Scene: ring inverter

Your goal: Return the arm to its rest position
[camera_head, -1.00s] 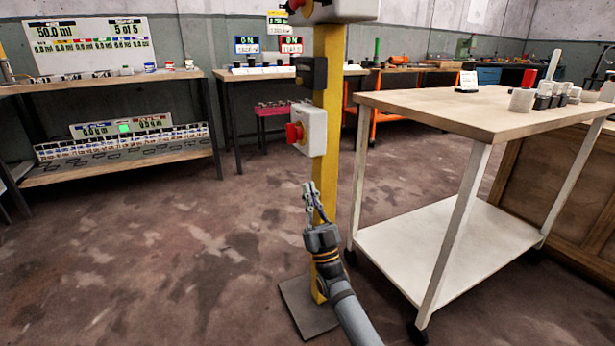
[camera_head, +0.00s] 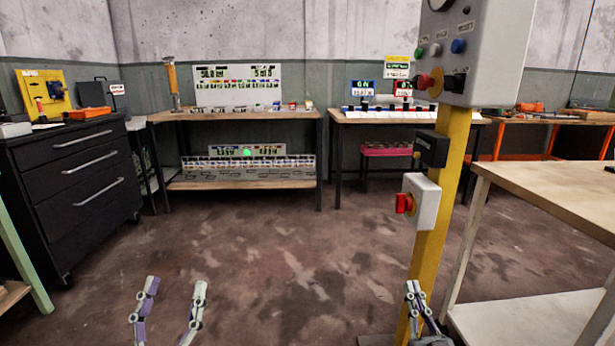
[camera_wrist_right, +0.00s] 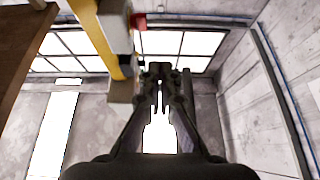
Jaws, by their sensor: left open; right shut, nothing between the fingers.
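My left gripper (camera_head: 170,312) is at the bottom of the head view, its two fingers spread wide with only floor between them. My right gripper (camera_head: 412,290) is low at the right, in front of the yellow post (camera_head: 437,230). Its fingers are together and nothing shows between them. In the right wrist view the right gripper (camera_wrist_right: 160,72) points up toward the ceiling windows, with the yellow post (camera_wrist_right: 95,35) close on its left. I cannot tell whether the right gripper touches the post. Most of both arms is out of view.
The post carries a grey control box (camera_head: 480,50) and a red-knobbed switch box (camera_head: 422,200). A wooden-topped table (camera_head: 560,190) stands close on the right. A black drawer cabinet (camera_head: 75,165) is at the left, with benches behind. The middle floor (camera_head: 260,250) is clear.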

